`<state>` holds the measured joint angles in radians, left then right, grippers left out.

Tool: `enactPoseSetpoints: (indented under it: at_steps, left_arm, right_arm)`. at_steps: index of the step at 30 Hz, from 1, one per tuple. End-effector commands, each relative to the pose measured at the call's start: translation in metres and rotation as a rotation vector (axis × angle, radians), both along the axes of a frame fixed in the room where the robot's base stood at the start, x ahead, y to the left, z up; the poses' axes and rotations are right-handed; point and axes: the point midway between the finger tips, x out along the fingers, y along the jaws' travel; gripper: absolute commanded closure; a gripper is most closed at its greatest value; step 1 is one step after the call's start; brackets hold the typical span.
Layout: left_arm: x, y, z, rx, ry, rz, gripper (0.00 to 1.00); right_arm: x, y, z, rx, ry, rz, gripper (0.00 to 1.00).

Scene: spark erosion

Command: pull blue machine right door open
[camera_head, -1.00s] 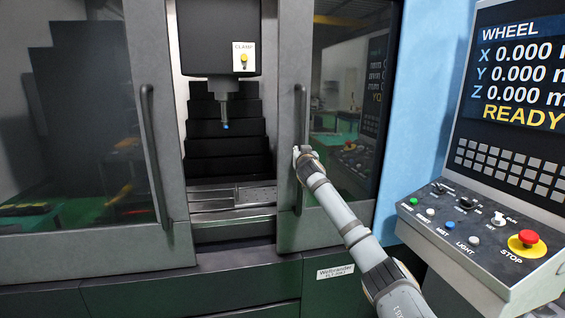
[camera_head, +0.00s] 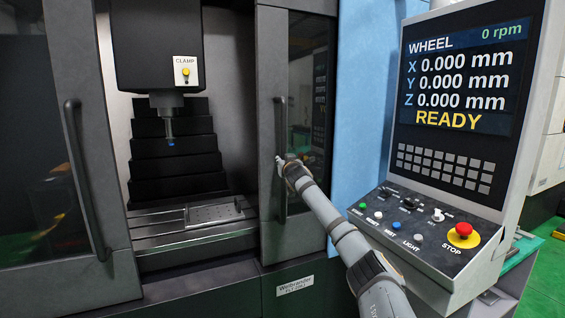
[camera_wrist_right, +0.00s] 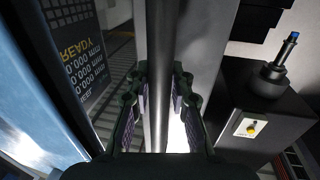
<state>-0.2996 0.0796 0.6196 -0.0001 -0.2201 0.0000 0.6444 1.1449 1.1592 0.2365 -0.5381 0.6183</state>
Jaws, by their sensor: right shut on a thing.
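The blue machine's right door (camera_head: 267,90) is a dark grey panel with a dark window, standing partly open. Its long dark vertical bar handle (camera_head: 281,128) runs down near the door's left edge. My right gripper (camera_head: 284,163) is shut on this handle around its middle. In the right wrist view the handle (camera_wrist_right: 160,40) runs between the two fingers of the gripper (camera_wrist_right: 160,78). The fingertips hide part of the handle in the head view. My left gripper is not in view.
The left door (camera_head: 108,180) with its own handle (camera_head: 85,180) stands left of the opening. Inside are a spindle head (camera_head: 155,45) and a worktable (camera_head: 190,217). A control panel (camera_head: 430,215) with buttons and a screen juts out at the right, close to my right arm.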

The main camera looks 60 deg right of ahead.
Motion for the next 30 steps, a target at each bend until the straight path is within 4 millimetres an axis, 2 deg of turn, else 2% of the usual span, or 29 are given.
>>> enactPoseSetpoints:
  at_steps: [1,2,6,17,24,30]
  left_arm:
    - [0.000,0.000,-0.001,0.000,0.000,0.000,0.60]
    - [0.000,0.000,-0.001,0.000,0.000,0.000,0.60]
    - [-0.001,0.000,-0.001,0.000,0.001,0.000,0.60]
    - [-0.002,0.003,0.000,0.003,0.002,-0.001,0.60]
    - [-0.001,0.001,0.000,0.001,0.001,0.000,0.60]
    - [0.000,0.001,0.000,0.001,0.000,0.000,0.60]
  right_arm:
    - [0.001,0.000,-0.008,0.012,0.010,-0.003,1.00]
    - [0.001,0.000,-0.008,0.012,0.010,-0.002,0.75]
    - [0.001,0.000,-0.006,0.008,0.006,-0.001,0.56]
    - [0.000,0.000,0.003,0.004,-0.001,-0.001,0.55]
    - [0.000,0.001,0.050,0.008,-0.009,0.001,0.55]
    - [0.001,0.000,0.082,0.008,-0.003,0.000,0.55]
